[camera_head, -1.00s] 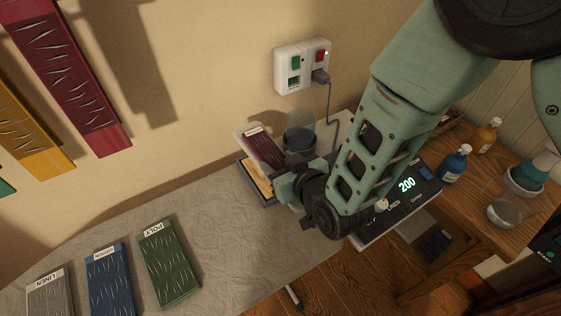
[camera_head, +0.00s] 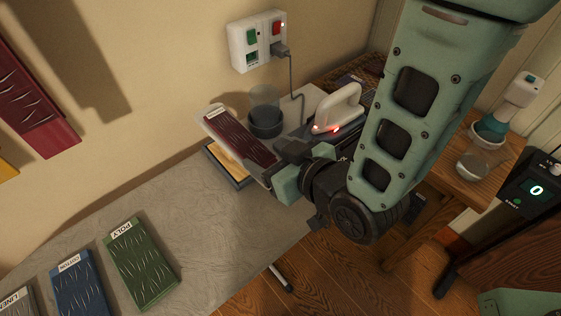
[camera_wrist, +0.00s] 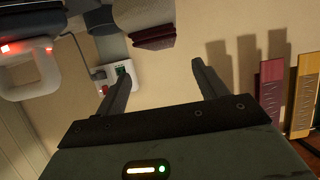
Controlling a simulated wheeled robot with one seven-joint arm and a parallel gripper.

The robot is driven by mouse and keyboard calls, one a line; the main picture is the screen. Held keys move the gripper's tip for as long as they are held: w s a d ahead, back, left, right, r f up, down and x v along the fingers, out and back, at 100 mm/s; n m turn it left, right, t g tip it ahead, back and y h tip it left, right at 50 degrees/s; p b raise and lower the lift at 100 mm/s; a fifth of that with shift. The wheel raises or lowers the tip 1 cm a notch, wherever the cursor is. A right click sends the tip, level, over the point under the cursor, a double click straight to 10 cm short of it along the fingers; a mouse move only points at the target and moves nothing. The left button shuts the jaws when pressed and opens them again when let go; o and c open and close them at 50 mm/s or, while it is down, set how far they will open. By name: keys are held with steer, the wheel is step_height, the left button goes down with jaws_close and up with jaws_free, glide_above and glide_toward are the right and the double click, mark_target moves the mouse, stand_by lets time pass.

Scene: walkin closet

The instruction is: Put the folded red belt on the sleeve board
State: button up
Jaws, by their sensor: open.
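My gripper (camera_head: 283,180) is open beside the grey padded board, near the wall. Its two fingers (camera_wrist: 160,88) stand wide apart in the wrist view with nothing between them. A dark red folded piece (camera_wrist: 153,38) also shows at the top of the wrist view, beyond the fingers. I cannot tell whether either is the folded belt. I cannot single out a sleeve board for certain.
A white iron (camera_head: 338,110) with a red light stands behind my arm, and a dark cup (camera_head: 265,118) stands by the wall. Green (camera_head: 141,262) and blue (camera_head: 79,286) labelled swatches lie on the grey board (camera_head: 205,225). Its middle is clear.

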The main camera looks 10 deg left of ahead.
steer(key=shift+v, duration=1.25)
steer(key=s+d+r+g+h, duration=0.2)
steer(key=s+d+g+h, duration=0.1)
steer(key=d, duration=0.3)
steer(key=s+d+r+m+g+h, duration=0.1)
steer(key=s+d+r+g+h, duration=0.2)
steer(key=d, duration=0.4)
steer(key=s+d+r+m+g+h, duration=0.1)
steer(key=s+d+r+g+h, duration=0.1)
steer(key=d, duration=0.4)
steer(key=shift+s+d+r+g+h, duration=0.3)
steer(key=shift+s+g+h, duration=0.1)
steer(key=shift+s+h, duration=0.5)
